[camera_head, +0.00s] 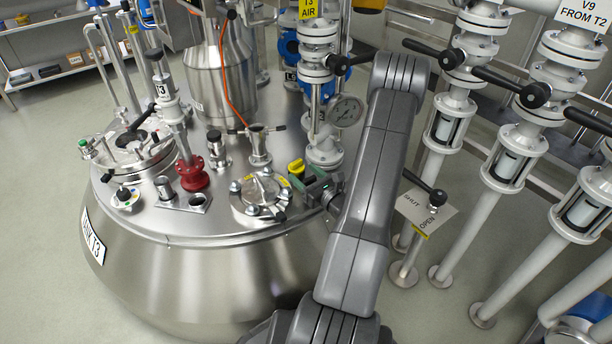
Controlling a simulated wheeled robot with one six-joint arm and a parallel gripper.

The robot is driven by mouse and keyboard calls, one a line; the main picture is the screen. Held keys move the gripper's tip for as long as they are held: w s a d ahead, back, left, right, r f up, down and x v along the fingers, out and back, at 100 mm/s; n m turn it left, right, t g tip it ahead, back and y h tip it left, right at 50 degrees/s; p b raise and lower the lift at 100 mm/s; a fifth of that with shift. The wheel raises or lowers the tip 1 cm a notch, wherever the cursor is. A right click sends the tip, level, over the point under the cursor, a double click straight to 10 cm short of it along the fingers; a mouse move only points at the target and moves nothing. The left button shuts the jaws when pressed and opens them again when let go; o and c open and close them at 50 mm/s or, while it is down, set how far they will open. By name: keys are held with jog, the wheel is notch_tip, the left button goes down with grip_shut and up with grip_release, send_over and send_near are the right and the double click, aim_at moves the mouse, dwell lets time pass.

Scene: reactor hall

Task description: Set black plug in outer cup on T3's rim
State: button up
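The steel vessel labelled T3 (190,240) fills the left half of the view. A black-topped fitting (214,137) stands upright in a steel collar on its lid; I cannot tell if this is the black plug. Near the front rim is a square steel plate with a dark opening (198,203), possibly a cup. A short steel cylinder with a dark top (163,187) stands just left of it. My gripper (308,186) is low over the right side of the lid, right of these. Its fingertips are small and partly hidden, so its opening and any held thing are unclear.
A yellow-and-black piece (296,168) is beside my gripper; contact is unclear. A bolted round hatch (260,192) lies just left. A red flanged fitting (192,175) and a pressure gauge (346,111) stand up from the lid. Valve pipes (452,130) crowd the right.

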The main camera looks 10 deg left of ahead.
jog(key=shift+o, duration=0.3)
jog(key=shift+d, duration=0.1)
jog(key=p+v, duration=0.2)
jog(key=v, duration=1.1)
jog(key=shift+s+d+p, duration=0.25)
jog(key=shift+s+p, duration=0.05)
jog(key=shift+p, duration=0.1)
jog(key=shift+w+a, duration=0.1)
jog(key=b+x, duration=0.1)
jog(key=x, duration=0.6)
jog(key=b+x, duration=0.1)
jog(key=x, duration=0.5)
jog(key=shift+w+a+r, duration=0.2)
jog(key=shift+w+a, duration=0.05)
jog(key=shift+a, duration=0.05)
jog(key=shift+r, duration=0.35)
jog(key=shift+f, duration=0.1)
